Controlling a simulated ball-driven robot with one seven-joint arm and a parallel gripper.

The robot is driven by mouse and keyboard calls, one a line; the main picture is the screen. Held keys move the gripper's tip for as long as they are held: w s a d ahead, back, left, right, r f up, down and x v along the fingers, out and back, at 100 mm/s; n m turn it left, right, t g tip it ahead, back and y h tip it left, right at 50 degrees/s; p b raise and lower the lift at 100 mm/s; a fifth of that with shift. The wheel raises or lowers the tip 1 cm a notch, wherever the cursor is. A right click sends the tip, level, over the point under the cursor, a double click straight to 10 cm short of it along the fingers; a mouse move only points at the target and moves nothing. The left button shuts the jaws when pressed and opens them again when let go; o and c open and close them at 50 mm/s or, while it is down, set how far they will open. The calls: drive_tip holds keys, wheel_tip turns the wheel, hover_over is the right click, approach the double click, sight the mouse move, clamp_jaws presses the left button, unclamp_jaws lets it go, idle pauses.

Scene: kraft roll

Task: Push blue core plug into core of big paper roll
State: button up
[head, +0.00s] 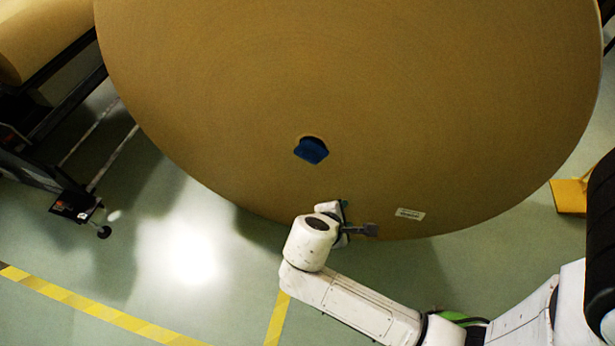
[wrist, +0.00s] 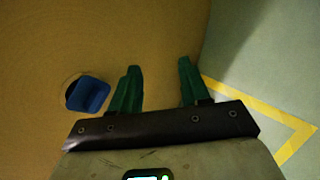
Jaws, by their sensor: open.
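The big paper roll (head: 400,90) stands with its flat brown end face toward me in the head view; the same face fills the left of the wrist view (wrist: 60,40). The blue core plug (head: 311,150) sits at the core hole, with a dark strip of the hole showing at its edge. In the wrist view the plug (wrist: 88,94) looks tilted and stands partly out of the hole. My gripper (head: 352,222) is below the plug, near the lower part of the face. Its green fingers (wrist: 158,85) are apart with nothing between them, to the right of the plug.
A white label (head: 409,214) is on the roll's lower face. A dark machine frame (head: 60,180) with another roll (head: 40,35) is at the left. A yellow block (head: 569,196) lies at the right. Yellow tape (head: 100,315) marks the open green floor.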

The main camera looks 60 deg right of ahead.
sight(310, 160)
drive_tip(key=w+n+h+b, duration=0.1)
drive_tip(key=w+f+n+h+b, duration=0.1)
drive_tip(key=w+n, duration=0.1)
drive_tip(key=w+f+n+t+h+b, duration=0.1)
drive_tip(key=n+h, duration=0.1)
drive_tip(key=shift+w+a+f, duration=0.15)
drive_tip(key=shift+w+f, duration=0.05)
drive_tip(key=shift+w, duration=0.05)
drive_tip(key=c, duration=0.3)
drive_tip(key=w+a+n+t+h+b, duration=0.1)
drive_tip(key=w+n, duration=0.1)
drive_tip(key=n, duration=0.1)
drive_tip(key=w+a+n+t+h+b, duration=0.1)
drive_tip(key=w+a+n+t, duration=0.1)
drive_tip(key=n, duration=0.1)
drive_tip(key=w+a+n+t+h+b, duration=0.1)
drive_tip(key=w+a+n+t+h, duration=0.1)
drive_tip(key=n, duration=0.1)
drive_tip(key=shift+w+b, duration=0.2)
drive_tip(key=shift+b, duration=0.1)
clamp_jaws()
drive_tip(key=b+x, duration=0.2)
drive_tip(key=x, duration=1)
drive_tip(key=shift+d+r, duration=0.1)
drive_tip(key=shift+d, duration=0.25)
drive_tip(key=shift+w+d, duration=0.25)
drive_tip(key=shift+d, duration=0.3)
drive_tip(key=shift+x, duration=1.15)
drive_tip(key=shift+r, duration=0.15)
